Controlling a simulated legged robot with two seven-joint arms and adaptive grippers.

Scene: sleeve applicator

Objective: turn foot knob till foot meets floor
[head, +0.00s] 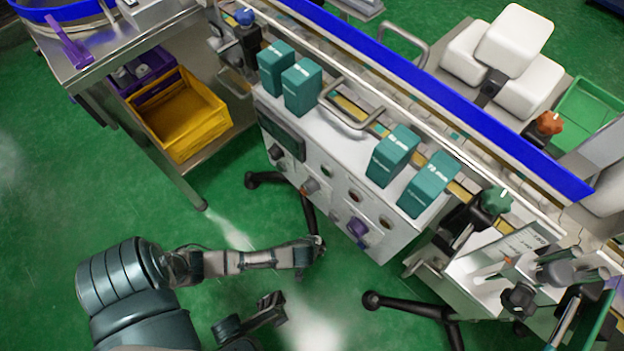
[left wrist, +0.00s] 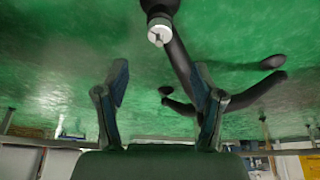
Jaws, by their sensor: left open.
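In the left wrist view, a black leg ends in a pale metal knob-like foot part (left wrist: 158,32) at top centre, ahead of my fingers and apart from them. My left gripper (left wrist: 160,80) is open, with its two dark fingers spread and nothing between them. In the head view, my left gripper (head: 297,276) is low over the green floor, in front of the machine. A black leg (head: 310,215) of the machine comes down close to its upper fingertip. I cannot tell whether the foot touches the floor. My right gripper is not in view.
The white machine body (head: 325,165) carries knobs and teal boxes (head: 302,87). Another black foot (head: 372,300) stands to the right. A steel table with a yellow bin (head: 182,115) is at upper left. Green floor (head: 60,200) is clear at left.

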